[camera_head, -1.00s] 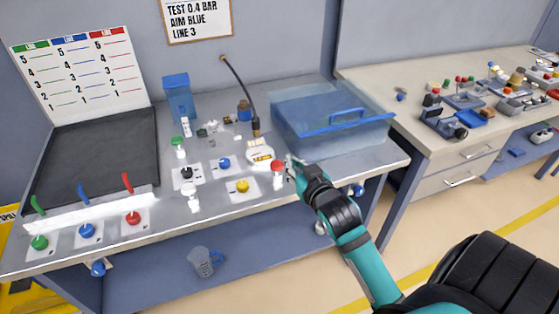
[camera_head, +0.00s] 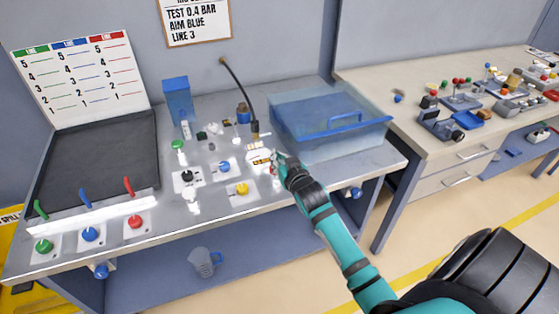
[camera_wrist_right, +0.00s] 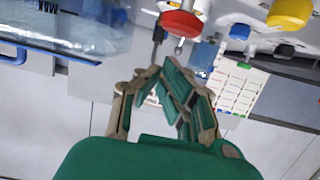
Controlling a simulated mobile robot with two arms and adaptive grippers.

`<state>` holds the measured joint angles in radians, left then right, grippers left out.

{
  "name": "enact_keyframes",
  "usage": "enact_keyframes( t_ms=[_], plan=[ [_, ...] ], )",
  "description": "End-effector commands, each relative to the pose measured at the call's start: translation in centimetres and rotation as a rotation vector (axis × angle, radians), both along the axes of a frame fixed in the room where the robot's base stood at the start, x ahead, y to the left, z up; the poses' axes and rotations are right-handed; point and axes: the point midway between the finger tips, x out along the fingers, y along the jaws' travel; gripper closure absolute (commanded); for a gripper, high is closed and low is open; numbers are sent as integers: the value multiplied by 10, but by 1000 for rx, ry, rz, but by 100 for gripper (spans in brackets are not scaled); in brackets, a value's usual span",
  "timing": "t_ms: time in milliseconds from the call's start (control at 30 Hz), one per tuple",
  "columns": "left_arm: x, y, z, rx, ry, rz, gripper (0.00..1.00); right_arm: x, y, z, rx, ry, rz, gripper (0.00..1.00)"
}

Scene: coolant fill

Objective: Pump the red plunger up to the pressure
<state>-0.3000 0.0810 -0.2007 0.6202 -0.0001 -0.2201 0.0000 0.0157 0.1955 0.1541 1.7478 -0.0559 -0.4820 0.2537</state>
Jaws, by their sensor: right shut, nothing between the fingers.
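The red plunger (camera_wrist_right: 182,24) shows as a round red knob on a white stem at the top of the right wrist view. In the head view my right gripper (camera_head: 276,158) hides most of it. The right gripper's fingers (camera_wrist_right: 168,68) are shut with nothing between them. Their tips are close to the knob, and I cannot tell whether they touch it. A white round gauge (camera_head: 259,157) stands just left of the gripper, partly covered; its reading is too small to make out. My left gripper is not in view.
A yellow knob (camera_head: 242,188) and a blue knob (camera_head: 224,166) sit left of the gripper. A clear blue tank (camera_head: 330,122) stands behind and to the right. A dark hose (camera_head: 240,92) hangs behind the gauge. A wall sign (camera_head: 197,20) reads "TEST 0.4 BAR".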

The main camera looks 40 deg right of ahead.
Motion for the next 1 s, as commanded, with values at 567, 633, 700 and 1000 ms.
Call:
enact_keyframes(
  t_ms=[567,633,700,1000],
  plan=[
    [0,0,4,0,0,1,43,0,0,-21,-1,-3,0,100],
    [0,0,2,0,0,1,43,-1,0,-25,0,-2,0,100],
    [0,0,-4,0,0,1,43,-1,0,-35,1,0,0,100],
    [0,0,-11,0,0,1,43,-1,0,-50,-1,0,0,100]
  ],
)
